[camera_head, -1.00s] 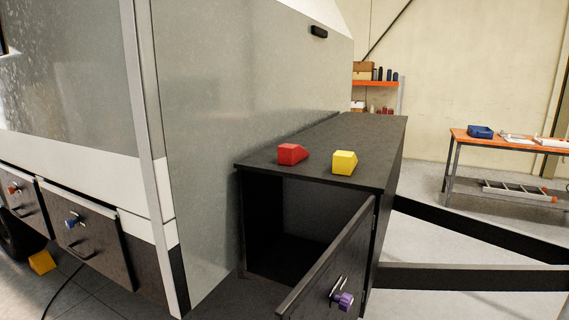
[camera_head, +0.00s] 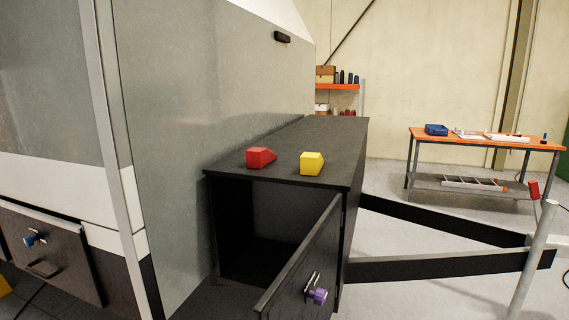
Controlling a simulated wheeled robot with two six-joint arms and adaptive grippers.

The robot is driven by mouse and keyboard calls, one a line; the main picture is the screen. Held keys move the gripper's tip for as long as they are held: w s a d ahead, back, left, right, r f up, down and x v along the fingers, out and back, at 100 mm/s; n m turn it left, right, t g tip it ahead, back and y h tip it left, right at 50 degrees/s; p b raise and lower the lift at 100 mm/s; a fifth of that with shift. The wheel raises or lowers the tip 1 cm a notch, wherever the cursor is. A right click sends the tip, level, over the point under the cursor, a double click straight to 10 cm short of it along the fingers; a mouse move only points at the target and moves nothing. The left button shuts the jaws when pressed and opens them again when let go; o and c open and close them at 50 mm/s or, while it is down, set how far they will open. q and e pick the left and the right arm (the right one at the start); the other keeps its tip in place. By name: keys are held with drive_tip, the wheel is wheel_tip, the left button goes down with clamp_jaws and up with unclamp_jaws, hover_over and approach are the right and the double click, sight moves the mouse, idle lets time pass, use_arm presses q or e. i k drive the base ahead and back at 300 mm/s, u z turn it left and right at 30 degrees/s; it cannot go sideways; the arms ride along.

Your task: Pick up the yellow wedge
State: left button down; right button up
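The yellow wedge (camera_head: 311,163) sits on the black top of the box (camera_head: 300,142) at the front of the caravan, close to the front edge. A red wedge (camera_head: 261,158) sits to its left on the same top, apart from it. Another yellow piece (camera_head: 4,286) shows only in part on the floor at the lower left edge, so its shape is unclear. Neither of my grippers is in view.
The box's door (camera_head: 306,262) with a purple knob (camera_head: 318,296) hangs open toward me. Black drawbar beams (camera_head: 440,222) and a grey post (camera_head: 532,262) are at right. A workbench (camera_head: 486,141) stands behind. The floor beyond the beams is clear.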

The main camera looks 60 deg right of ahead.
sight(311, 162)
drive_tip(key=i, duration=1.65)
drive_tip(key=z, duration=3)
drive_tip(key=i, duration=0.1)
drive_tip(key=u, duration=0.05)
